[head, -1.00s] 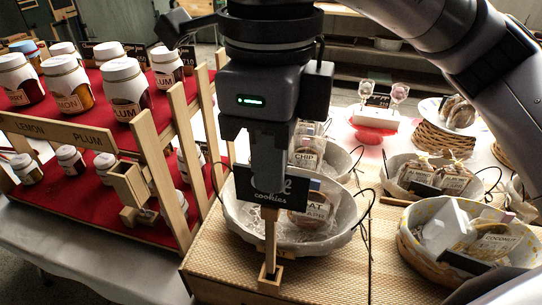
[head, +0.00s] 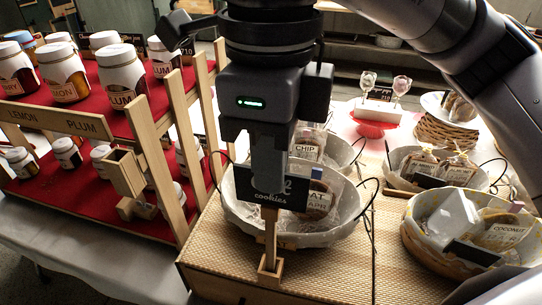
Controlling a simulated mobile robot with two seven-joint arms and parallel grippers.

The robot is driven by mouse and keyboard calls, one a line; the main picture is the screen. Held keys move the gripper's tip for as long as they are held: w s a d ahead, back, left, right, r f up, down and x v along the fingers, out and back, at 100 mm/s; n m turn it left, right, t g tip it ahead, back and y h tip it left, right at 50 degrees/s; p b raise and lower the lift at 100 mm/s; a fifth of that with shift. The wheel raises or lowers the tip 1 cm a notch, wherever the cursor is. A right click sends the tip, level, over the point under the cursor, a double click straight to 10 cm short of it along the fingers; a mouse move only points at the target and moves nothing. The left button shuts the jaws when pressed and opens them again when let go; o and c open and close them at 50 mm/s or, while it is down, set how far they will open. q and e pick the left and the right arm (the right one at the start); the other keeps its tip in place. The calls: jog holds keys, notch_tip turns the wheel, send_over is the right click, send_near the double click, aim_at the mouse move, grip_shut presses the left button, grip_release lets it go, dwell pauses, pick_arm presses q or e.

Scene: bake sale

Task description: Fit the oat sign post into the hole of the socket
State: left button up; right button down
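The oat sign is a black board (head: 293,199) reading "cookies" on a thin wooden post (head: 270,228). My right gripper (head: 268,183) comes down from above and is shut on the sign; its grey finger covers part of the board. The post hangs upright. The socket (head: 270,273) is a small square wooden block on the woven mat in front of the oat basket. The post's lower end meets the socket's opening in the head view; I cannot tell how deep it sits. My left gripper is not in view.
The oat basket (head: 240,222) stands close behind the post. A red-stepped jar rack (head: 95,218) with wooden slats and a bracket (head: 125,172) is at left. A coconut basket (head: 420,247) is at right. The woven mat (head: 335,270) is bare at front right.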

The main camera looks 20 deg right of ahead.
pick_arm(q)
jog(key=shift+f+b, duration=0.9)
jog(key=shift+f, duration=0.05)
pick_arm(e)
jog(key=shift+f, duration=1)
jog(key=c, duration=1.2)
grip_release()
jog(key=shift+c, duration=0.2)
notch_tip(320, 180, up, 6)
jog(key=shift+r+p, duration=0.1)
jog(key=shift+p, duration=0.35)
jog(key=shift+r, duration=0.5)
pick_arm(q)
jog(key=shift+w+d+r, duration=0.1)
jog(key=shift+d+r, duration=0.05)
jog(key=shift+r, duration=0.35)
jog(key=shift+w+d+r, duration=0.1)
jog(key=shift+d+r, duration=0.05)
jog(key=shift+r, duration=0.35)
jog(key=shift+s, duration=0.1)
